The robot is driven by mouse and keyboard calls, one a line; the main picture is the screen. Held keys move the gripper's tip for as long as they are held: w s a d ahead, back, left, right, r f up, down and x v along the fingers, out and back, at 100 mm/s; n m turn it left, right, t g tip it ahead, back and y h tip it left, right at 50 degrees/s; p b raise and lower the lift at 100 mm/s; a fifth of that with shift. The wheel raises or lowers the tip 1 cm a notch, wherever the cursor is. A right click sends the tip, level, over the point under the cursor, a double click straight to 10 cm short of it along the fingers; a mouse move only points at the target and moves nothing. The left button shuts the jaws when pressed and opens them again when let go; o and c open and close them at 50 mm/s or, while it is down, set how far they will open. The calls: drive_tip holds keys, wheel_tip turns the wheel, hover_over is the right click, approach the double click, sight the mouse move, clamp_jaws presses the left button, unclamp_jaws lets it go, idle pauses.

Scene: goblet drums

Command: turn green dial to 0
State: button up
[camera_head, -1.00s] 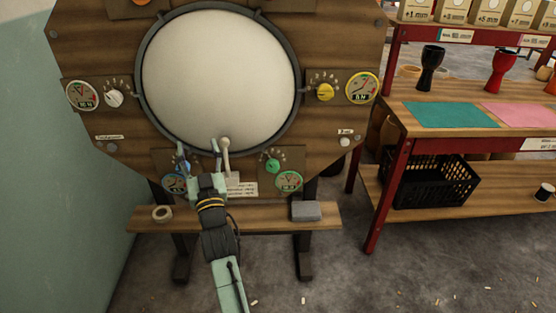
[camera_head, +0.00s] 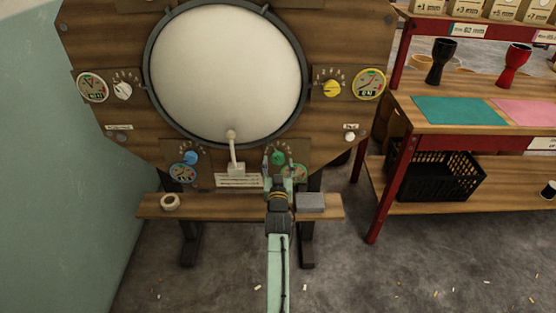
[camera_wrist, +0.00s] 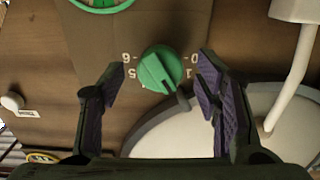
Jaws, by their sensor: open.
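The green dial (camera_head: 278,157) is a round knob at the lower right of the wooden drum board. In the wrist view the green dial (camera_wrist: 160,69) lies between my fingers, with a gap on each side. Marks 0 and 1 show on its right there, and 5 and 6 on its left. Its raised ridge slants toward the lower right; the numbers at that end are hidden or unclear. My gripper (camera_wrist: 159,78) is open and empty. In the head view my gripper (camera_head: 278,166) is in front of the dial and partly covers the gauge (camera_head: 299,172) beneath it.
A blue dial (camera_head: 190,158) is to the left. A white lever (camera_head: 233,150) stands close by, above a paper label (camera_head: 237,181). A shelf (camera_head: 240,207) below holds a tape roll (camera_head: 170,202) and a grey block (camera_head: 311,202). A red-framed workbench (camera_head: 455,140) stands at right.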

drive_tip(key=shift+w, duration=0.9)
drive_tip(key=shift+c, duration=0.3)
drive_tip(key=c, duration=1.1)
drive_tip(key=shift+f+n, duration=0.1)
drive_tip(key=shift+n, duration=0.3)
drive_tip(key=shift+d+n+b, duration=0.1)
drive_tip(key=shift+n+b, duration=0.7)
drive_tip(key=shift+n, duration=0.2)
drive_tip(key=n+b, duration=0.1)
drive_tip(key=n, duration=0.1)
drive_tip(key=shift+n, duration=0.3)
drive_tip(key=n, duration=0.6)
drive_tip(key=shift+r, duration=0.2)
drive_tip(key=shift+n, duration=0.4)
